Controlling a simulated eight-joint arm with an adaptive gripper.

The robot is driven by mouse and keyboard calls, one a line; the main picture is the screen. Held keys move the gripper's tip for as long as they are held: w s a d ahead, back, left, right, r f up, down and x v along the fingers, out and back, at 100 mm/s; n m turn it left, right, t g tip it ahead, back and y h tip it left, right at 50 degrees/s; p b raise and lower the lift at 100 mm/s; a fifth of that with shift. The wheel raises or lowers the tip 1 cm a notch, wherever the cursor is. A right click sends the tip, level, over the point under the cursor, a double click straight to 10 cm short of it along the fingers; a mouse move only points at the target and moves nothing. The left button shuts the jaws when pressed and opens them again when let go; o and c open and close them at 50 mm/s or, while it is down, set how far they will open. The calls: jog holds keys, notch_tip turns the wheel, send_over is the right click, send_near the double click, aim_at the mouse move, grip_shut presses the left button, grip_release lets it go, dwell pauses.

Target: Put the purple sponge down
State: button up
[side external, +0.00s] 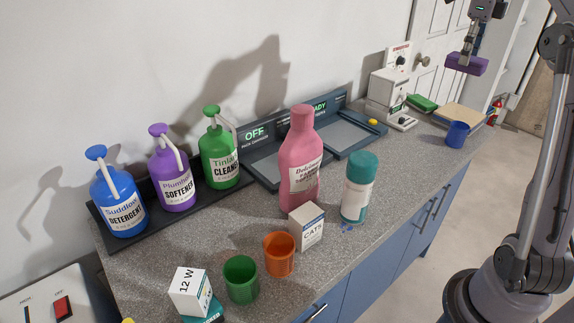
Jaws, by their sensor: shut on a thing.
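The purple sponge (466,64) is a small rectangular block in the upper right of the side external view. My gripper (470,50) is above it and shut on it. The sponge hangs in the air, apart from the counter (400,155), near its far right end. A green sponge-like block (422,103) lies on the counter below and to the left of it. A tan flat board or tray (460,115) lies on the far right end of the counter, roughly below the held sponge.
A blue cup (457,134) stands by the tan board. A white machine (390,98) stands against the wall. A pink bottle (300,160), teal-capped can (359,187), orange cup (279,254), green cup (240,279) and several pump bottles crowd the nearer counter.

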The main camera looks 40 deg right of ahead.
aim_at(487, 60)
jog(key=shift+m, duration=0.6)
jog(key=s+d, duration=0.3)
jog(key=shift+s+f, duration=0.25)
jog(key=shift+s, duration=0.1)
notch_tip(487, 60, down, 17)
jog(key=w+a+f, duration=0.1)
jog(key=w+f, duration=0.1)
jog(key=w, duration=0.1)
jog(key=w+a+f, duration=0.1)
jog(key=w+f, duration=0.2)
jog(key=w, duration=0.1)
jog(key=w+a+f, duration=0.1)
jog(key=w+f, duration=0.1)
jog(key=w, duration=0.2)
jog(key=shift+w+f, duration=0.2)
jog(key=shift+f, duration=2.05)
jog(key=shift+f, duration=0.1)
jog(key=o, duration=0.7)
